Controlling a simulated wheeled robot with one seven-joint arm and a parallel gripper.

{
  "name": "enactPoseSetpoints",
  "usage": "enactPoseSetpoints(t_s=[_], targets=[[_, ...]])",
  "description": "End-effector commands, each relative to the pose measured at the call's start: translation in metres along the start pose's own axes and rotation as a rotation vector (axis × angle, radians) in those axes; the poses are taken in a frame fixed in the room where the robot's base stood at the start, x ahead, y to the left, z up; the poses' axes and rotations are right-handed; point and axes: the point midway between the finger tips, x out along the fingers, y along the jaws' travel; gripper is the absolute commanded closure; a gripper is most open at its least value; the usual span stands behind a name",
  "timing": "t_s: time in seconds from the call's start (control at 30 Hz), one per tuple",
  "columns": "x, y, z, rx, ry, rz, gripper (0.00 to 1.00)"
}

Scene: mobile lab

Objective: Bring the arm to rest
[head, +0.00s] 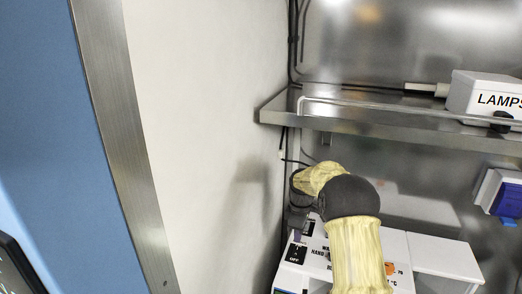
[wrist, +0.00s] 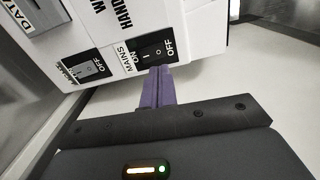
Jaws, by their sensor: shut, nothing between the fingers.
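My gripper (wrist: 158,72) shows in the wrist view with its purple fingers together and nothing between them. Its fingertips are right by the black MAINS switch (wrist: 158,48) on a white box (wrist: 200,25); I cannot tell whether they touch it. In the head view my arm, in a yellowish sleeve with a dark joint, reaches over the same white box (head: 396,244) and hides part of it.
A second black switch (wrist: 82,70) marked OFF is on the box. Above the arm is a metal shelf (head: 350,112) with a white LAMPS box (head: 485,92). A blue-covered socket (head: 506,200) is on the right wall. A pale wall (head: 210,120) stands left of the arm.

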Motion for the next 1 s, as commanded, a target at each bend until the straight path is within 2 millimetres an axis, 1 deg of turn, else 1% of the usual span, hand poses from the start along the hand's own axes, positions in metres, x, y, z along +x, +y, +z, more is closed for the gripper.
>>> enactPoseSetpoints(t_s=[0.03, 0.17, 0.37, 0.67, 0.9, 1.0], targets=[[0.005, -0.007, 0.002, 0.026, 0.001, 0.005, 1.0], [0.013, -0.031, 0.011, 0.14, 0.012, 0.027, 1.0], [0.026, -0.081, 0.033, 0.368, 0.04, 0.066, 1.0], [0.059, -0.168, 0.075, 0.719, 0.103, 0.109, 1.0], [0.096, -0.244, 0.112, 1.001, 0.167, 0.126, 1.0], [0.107, -0.266, 0.123, 1.086, 0.188, 0.128, 1.0]])
